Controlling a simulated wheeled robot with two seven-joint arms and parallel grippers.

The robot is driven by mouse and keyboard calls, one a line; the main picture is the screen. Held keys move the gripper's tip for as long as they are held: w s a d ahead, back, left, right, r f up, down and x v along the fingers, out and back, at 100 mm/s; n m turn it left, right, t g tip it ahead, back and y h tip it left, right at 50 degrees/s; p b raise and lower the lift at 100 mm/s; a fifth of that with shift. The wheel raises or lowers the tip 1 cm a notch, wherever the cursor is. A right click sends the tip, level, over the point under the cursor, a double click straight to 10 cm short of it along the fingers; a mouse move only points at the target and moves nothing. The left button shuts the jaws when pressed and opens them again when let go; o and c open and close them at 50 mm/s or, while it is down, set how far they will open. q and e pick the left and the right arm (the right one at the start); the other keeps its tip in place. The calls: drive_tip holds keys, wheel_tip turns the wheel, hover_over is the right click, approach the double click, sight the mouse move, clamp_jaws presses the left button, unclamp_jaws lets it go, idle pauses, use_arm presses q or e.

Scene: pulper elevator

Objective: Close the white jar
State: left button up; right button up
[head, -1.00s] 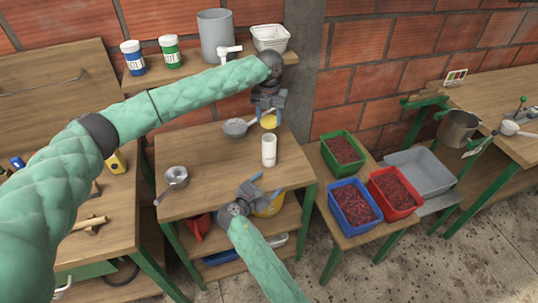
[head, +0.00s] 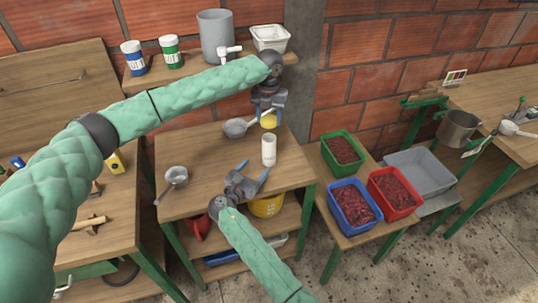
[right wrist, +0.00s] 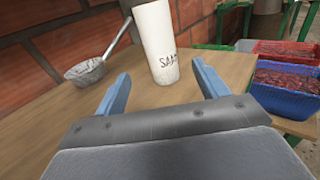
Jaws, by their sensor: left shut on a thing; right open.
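The white jar (head: 268,150) stands upright on the middle wooden table; its top looks open in the head view. Dark lettering shows on its side in the right wrist view (right wrist: 157,45). My left gripper (head: 268,112) is shut on a yellow round lid (head: 268,122) and holds it above and behind the jar, apart from it. My right gripper (head: 254,172) is open and empty, in front of the jar. In the right wrist view its two blue fingers (right wrist: 160,74) point toward the jar, which stands beyond their tips and is not touched.
A grey long-handled bowl (head: 235,128) lies behind the jar to the left. Green (head: 342,150), red (head: 394,192) and blue (head: 354,205) crates of red fruit stand to the right. The table around the jar is mostly clear.

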sight(266, 155)
drive_tip(key=x, duration=1.1)
drive_tip(key=c, duration=1.5)
use_arm(q)
drive_tip(key=shift+f, duration=2.5)
use_arm(e)
drive_tip(key=shift+o, duration=0.2)
use_arm(q)
drive_tip(key=shift+f, duration=0.1)
drive_tip(key=shift+f, duration=0.8)
drive_tip(key=shift+f, duration=0.5)
use_arm(e)
clamp_jaws()
use_arm(q)
drive_tip(key=m, duration=0.6)
